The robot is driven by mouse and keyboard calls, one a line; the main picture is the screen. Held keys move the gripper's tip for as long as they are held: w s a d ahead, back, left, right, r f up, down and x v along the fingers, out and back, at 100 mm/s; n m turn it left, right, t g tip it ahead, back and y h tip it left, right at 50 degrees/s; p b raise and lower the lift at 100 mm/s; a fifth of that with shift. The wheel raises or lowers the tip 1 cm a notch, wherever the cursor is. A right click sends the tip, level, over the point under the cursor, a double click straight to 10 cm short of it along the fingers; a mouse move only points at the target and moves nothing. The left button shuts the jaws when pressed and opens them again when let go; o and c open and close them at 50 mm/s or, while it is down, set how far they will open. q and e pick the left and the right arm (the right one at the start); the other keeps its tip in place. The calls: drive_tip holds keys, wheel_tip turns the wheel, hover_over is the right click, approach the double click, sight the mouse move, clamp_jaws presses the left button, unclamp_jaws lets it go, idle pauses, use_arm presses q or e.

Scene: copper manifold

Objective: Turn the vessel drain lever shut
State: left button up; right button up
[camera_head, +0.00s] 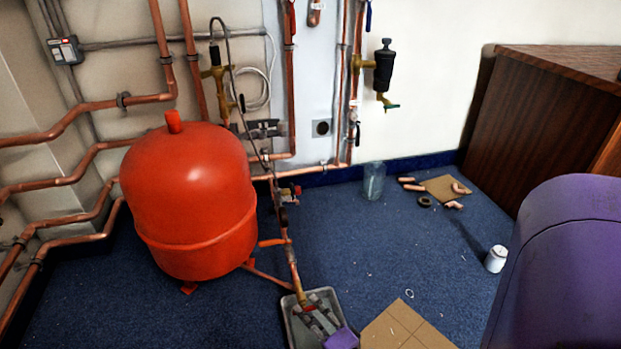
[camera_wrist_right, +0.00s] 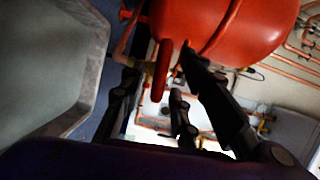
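The red vessel (camera_head: 190,195) stands on the blue floor, left of centre in the head view. Its red-orange drain lever (camera_head: 271,242) sticks out sideways from the copper pipe at its right. In the right wrist view the lever (camera_wrist_right: 162,70) appears between the fingers, below the vessel (camera_wrist_right: 225,22). My right gripper (camera_head: 316,303) is over the grey tray, below the lever in the head view. Its fingers (camera_wrist_right: 160,64) are spread, and I see nothing held. The head view shows a gap between fingers and lever. My left gripper is not in view.
The grey tray (camera_head: 291,327) lies under my right gripper; its rim (camera_wrist_right: 85,105) fills the wrist view's left side. A cardboard piece (camera_head: 405,328) lies beside it. A glass jar (camera_head: 373,180), copper fittings (camera_head: 458,189) and a white can (camera_head: 496,259) stand or lie farther right. Floor between is mostly clear.

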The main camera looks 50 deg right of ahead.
drive_tip(key=s+a, duration=0.2)
drive_tip(key=s, duration=1)
drive_tip(key=shift+r, duration=0.2)
